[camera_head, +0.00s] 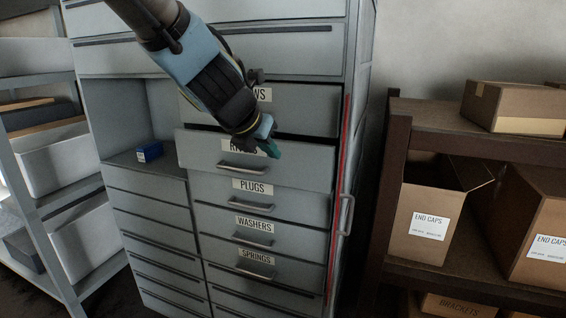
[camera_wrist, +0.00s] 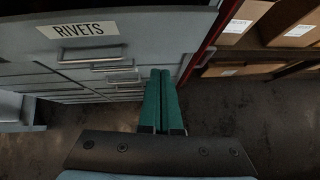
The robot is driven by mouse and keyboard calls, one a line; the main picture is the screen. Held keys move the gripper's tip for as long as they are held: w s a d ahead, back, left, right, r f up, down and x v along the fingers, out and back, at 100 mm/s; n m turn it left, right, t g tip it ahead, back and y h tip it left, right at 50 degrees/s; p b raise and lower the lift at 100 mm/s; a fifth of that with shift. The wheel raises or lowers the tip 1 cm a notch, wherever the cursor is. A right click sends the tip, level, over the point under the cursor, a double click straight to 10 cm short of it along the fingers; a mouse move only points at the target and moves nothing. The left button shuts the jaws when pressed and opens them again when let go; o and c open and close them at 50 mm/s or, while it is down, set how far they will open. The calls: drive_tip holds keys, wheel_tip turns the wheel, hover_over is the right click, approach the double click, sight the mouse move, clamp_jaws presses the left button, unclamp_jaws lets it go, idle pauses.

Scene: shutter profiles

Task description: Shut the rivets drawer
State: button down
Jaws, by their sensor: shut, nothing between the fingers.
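The rivets drawer (camera_head: 300,171) is in the right column of the grey cabinet in the head view, pulled out a little past the drawers below it. Its label is partly hidden behind my gripper, but it reads RIVETS in the wrist view, where the drawer front (camera_wrist: 150,25) fills the upper left. My gripper (camera_head: 272,150) is shut and empty, in front of the upper part of the drawer front, right of the label. In the wrist view its green fingers (camera_wrist: 163,80) lie together by the drawer front; I cannot tell whether they touch it.
Plugs (camera_head: 300,208), washers and springs drawers sit shut below. A blue box (camera_head: 149,152) stands in an open bay at left. A red strip (camera_head: 343,150) runs up the cabinet's right edge. A brown shelf with cartons (camera_head: 420,235) stands at right, a rack with bins at left.

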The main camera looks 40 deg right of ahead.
sight(288, 156)
drive_tip(key=shift+n+t, duration=0.4)
drive_tip(key=shift+n, duration=0.4)
drive_tip(key=x, duration=1.1)
drive_tip(key=shift+w+a+p, duration=0.1)
drive_tip(key=shift+w+p, duration=0.25)
drive_tip(key=shift+w, duration=0.05)
drive_tip(key=shift+w+d+f, duration=0.2)
drive_tip(key=shift+w+d, duration=0.1)
drive_tip(key=shift+d, duration=0.15)
drive_tip(key=shift+w+d+r, duration=0.1)
drive_tip(key=shift+w+d, duration=0.05)
drive_tip(key=shift+d, duration=0.15)
drive_tip(key=w+d, duration=0.1)
drive_tip(key=w+d+p, duration=0.1)
drive_tip(key=d, duration=0.1)
drive_tip(key=shift+d, duration=0.2)
